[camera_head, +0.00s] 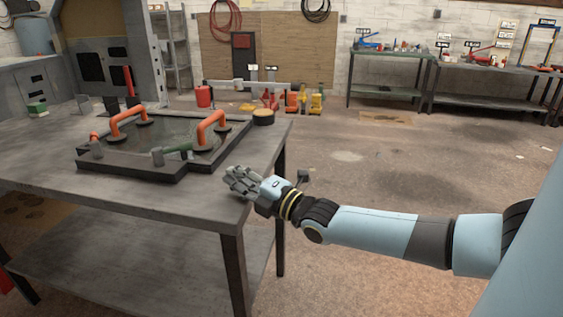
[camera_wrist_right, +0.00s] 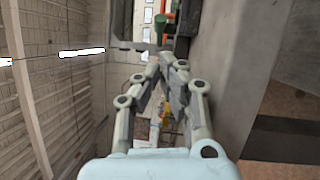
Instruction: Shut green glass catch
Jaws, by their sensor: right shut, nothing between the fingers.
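The green catch (camera_head: 178,149) is a short green bar with a grey block at its left end. It lies along the near edge of the dark frame (camera_head: 130,166) on the bench. A glass pane (camera_head: 172,128) lies in this frame, with two orange-handled lifters (camera_head: 212,128) on it. My right gripper (camera_head: 231,180) is shut and empty, at the bench's front right corner, to the right of the catch and apart from it. In the right wrist view the fingertips (camera_wrist_right: 167,60) meet, and a green part (camera_wrist_right: 160,24), probably the catch, shows beyond them. My left gripper is out of view.
The floor to the right is open.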

